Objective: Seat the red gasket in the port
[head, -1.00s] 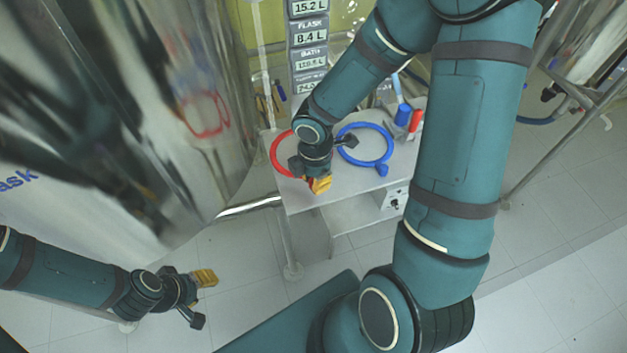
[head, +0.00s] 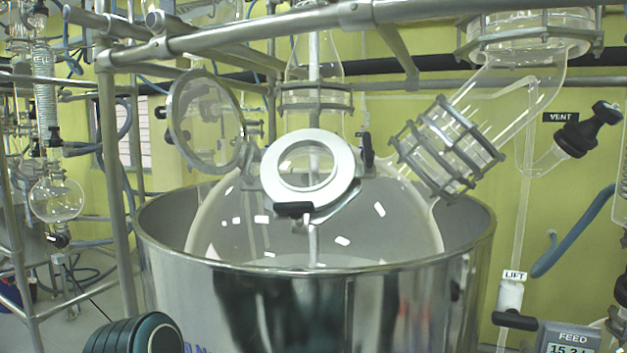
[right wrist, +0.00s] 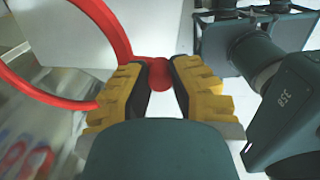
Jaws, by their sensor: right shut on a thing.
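The red gasket (right wrist: 158,74) is a ring with a small tab, seen at the upper left of the right wrist view; part of the ring lies outside the picture. My right gripper (right wrist: 163,82) has its yellow-and-black fingers shut on the tab, and the ring extends to the left of them. In the head view the port (head: 272,172) is a pale round flange at the front of the glass vessel (head: 395,215). A black handle (head: 294,209) sits at its lower edge. A round glass cover (head: 205,120) stands swung open at its left. Neither gripper shows in the head view.
A shiny metal bath (head: 420,300) surrounds the vessel. Metal rails (head: 300,20) cross above it, and a clamped glass joint (head: 450,148) angles up at right. A feed display (head: 567,340) is at the lower right.

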